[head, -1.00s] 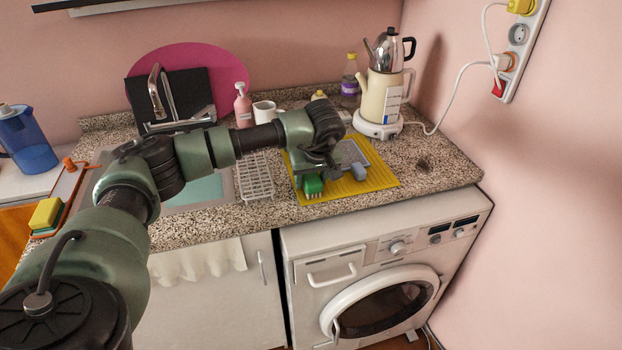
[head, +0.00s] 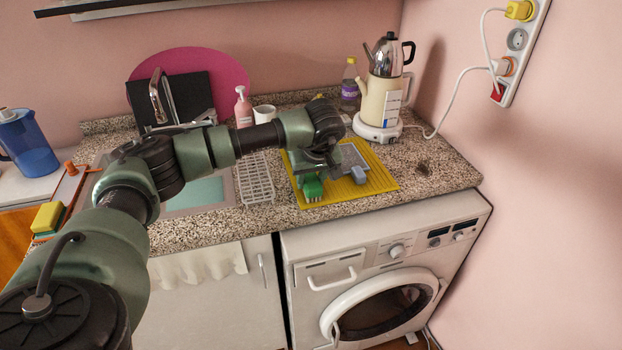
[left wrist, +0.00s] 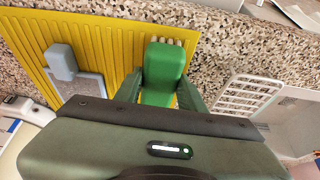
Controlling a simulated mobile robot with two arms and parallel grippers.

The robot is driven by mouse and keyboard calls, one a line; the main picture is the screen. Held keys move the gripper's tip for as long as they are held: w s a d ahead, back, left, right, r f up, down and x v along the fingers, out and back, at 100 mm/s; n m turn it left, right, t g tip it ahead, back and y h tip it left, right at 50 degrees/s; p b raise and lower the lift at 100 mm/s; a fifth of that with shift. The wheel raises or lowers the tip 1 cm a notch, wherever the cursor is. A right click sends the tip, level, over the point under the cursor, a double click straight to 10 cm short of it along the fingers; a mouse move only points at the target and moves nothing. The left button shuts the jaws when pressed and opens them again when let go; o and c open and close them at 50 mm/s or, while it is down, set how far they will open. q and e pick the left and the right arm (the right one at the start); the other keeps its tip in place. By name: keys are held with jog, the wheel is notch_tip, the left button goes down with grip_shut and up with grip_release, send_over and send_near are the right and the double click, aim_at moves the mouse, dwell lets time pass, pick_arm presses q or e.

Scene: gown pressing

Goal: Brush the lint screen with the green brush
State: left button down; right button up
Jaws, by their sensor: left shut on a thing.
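The green brush (head: 312,188) is held in my left gripper (head: 316,172), over the front left part of the yellow ribbed mat (head: 376,181). In the left wrist view, the brush (left wrist: 163,72) sits between the two fingers, with pale bristles at its far end. The lint screen (head: 353,156), a grey mesh panel with a blue-grey handle, lies on the mat to the right of the gripper. It also shows in the left wrist view (left wrist: 88,86), beside the brush and apart from it. My gripper hides part of the screen's left side. My right gripper is not in view.
A white rack (head: 255,180) lies left of the mat, beside the sink (head: 200,193). The kettle (head: 382,100) stands on its base behind the mat at right. A pink soap bottle (head: 243,108) and a white mug (head: 265,113) stand behind. Counter right of the mat is mostly free.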

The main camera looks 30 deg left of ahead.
aim_at(312, 179)
pick_arm(q)
jog(key=shift+r+p, duration=2)
jog(key=shift+r, duration=1.05)
